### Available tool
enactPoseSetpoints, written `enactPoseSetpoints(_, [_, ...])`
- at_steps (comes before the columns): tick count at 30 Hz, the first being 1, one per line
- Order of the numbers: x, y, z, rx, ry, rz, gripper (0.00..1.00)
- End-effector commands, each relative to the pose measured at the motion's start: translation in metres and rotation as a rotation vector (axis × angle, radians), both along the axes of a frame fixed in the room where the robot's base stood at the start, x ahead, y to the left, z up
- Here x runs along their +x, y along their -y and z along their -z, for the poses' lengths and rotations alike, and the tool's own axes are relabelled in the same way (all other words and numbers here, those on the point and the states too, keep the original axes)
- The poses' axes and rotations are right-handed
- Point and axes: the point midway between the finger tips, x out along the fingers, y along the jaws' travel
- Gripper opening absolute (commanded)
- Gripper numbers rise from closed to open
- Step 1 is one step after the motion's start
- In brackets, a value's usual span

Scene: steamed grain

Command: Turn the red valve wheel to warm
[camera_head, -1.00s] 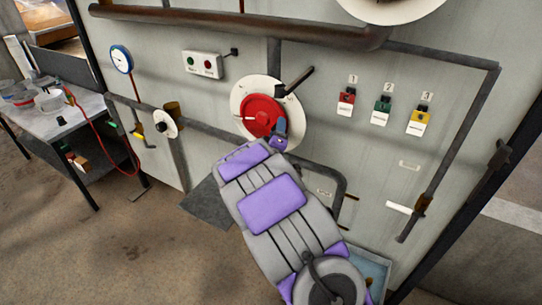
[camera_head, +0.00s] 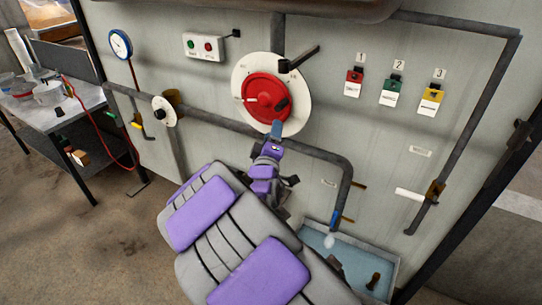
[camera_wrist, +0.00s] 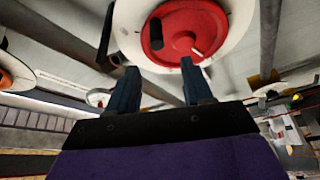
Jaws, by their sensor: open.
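The red valve wheel (camera_head: 265,97) sits on a white round plate (camera_head: 301,110) on the grey panel. It has a dark knob at its lower right and a white mark at its left. In the wrist view the red wheel (camera_wrist: 182,30) is ahead, beyond the fingertips. My gripper (camera_wrist: 157,72) is open, its two dark fingers apart with nothing between them. In the head view my gripper (camera_head: 275,130) is just below the wheel. I cannot tell whether a fingertip touches the plate. Any wording on the plate is too small to read.
A dark lever (camera_head: 300,60) juts out at the plate's upper right. A grey pipe (camera_head: 325,156) runs below the wheel. Three numbered tags (camera_head: 393,90) hang to the right. A gauge (camera_head: 120,44) and a button box (camera_head: 204,46) are left. A blue basin (camera_head: 350,252) stands below right.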

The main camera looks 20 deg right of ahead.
Motion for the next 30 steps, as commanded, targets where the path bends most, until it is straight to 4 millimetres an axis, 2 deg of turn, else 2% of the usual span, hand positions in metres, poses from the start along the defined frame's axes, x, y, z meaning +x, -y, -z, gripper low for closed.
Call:
enactPoseSetpoints(11, [-0.015,-0.005,0.006,0.001,0.008,0.008,0.51])
enactPoseSetpoints(21, [-0.034,-0.019,0.008,0.000,0.005,0.007,0.51])
enactPoseSetpoints(30, [-0.038,-0.020,0.007,0.001,0.005,0.008,0.51])
